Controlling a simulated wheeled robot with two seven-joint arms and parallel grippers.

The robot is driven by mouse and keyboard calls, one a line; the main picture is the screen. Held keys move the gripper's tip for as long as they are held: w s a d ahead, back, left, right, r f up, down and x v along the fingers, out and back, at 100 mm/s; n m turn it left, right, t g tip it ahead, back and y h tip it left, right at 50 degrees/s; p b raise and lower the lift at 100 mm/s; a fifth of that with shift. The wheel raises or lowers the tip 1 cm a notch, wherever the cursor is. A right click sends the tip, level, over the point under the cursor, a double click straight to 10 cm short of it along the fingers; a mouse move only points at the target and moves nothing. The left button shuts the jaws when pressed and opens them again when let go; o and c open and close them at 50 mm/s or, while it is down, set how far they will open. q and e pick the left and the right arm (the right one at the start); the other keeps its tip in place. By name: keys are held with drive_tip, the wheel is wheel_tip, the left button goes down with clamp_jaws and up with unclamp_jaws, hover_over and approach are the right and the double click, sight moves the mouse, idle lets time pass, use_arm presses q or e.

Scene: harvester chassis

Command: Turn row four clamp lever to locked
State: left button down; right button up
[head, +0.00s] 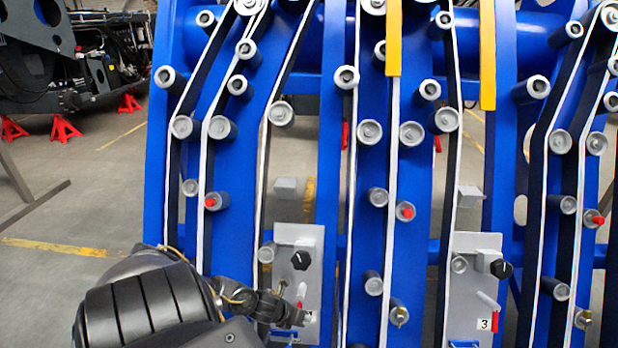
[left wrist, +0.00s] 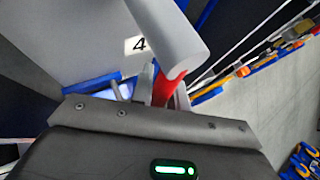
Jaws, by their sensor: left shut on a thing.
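The row four panel (head: 312,240) is a grey plate on the blue chassis, left of the row three panel. Its clamp lever (head: 299,304) has a red handle below a grey cylinder; only a little shows past my gripper. In the left wrist view, the grey cylinder (left wrist: 168,38) and red handle (left wrist: 167,86) are close up, beside the label "4" (left wrist: 136,44). My left gripper (head: 300,316) is at the panel's lower part, shut on the red handle. Its fingertips are partly hidden in the left wrist view. My right gripper is not in view.
A black knob (head: 301,260) sits above the lever on the same panel. The row three panel (head: 470,285), with its own knob and red lever (head: 495,321), is to the right. Blue rails with belts and rollers stand close on both sides. Floor is open at left.

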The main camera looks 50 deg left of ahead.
use_arm(q)
drive_tip(key=shift+a, duration=0.1)
idle(0.3)
drive_tip(key=c, duration=1.4)
unclamp_jaws()
drive_tip(key=shift+o, duration=0.2)
